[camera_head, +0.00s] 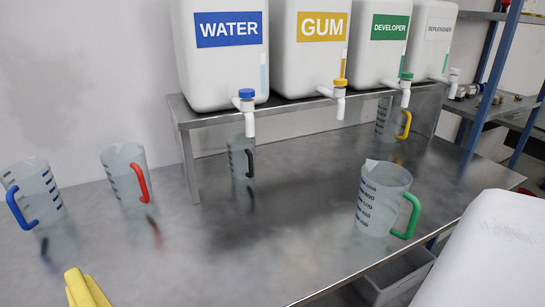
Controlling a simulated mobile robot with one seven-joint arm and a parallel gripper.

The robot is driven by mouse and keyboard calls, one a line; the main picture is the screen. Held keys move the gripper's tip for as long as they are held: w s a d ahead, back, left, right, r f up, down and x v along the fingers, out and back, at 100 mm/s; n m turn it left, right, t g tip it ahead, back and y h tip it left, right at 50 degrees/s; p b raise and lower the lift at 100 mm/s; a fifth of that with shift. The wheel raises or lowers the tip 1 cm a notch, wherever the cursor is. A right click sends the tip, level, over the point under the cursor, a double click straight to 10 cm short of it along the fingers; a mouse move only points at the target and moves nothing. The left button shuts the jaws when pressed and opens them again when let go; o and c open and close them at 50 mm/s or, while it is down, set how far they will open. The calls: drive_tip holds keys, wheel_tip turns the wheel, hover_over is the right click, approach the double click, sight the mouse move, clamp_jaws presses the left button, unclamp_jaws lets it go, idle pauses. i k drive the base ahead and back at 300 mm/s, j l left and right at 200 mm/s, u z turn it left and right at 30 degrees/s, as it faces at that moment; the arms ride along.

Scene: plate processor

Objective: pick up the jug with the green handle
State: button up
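The jug with the green handle (380,197) stands upright on the steel table, right of the middle and near the front edge. It is clear, with dark graduation marks, and its green handle (409,217) points to the right. Two yellow finger-like pieces (88,288) rise from the bottom left edge and look like the fingertips of my gripper. They are far to the left of the green-handled jug and apart from it. The rest is cut off, so I cannot tell whether it is open or shut.
Jugs with a blue handle (42,188) and red handle (123,170) stand at left. Black-handled (239,154) and yellow-handled (386,121) jugs stand by the raised shelf (290,107) with labelled tanks. A large white rounded form (500,250) fills the lower right. The table middle is clear.

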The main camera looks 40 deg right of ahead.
sight(384, 186)
drive_tip(key=k+z, duration=0.3)
drive_tip(key=k, duration=0.15)
drive_tip(key=z, duration=1.3)
drive_tip(key=i+l, duration=0.15)
drive_tip(key=i+l+z, duration=0.15)
drive_tip(key=l, duration=0.25)
drive_tip(key=i, duration=0.35)
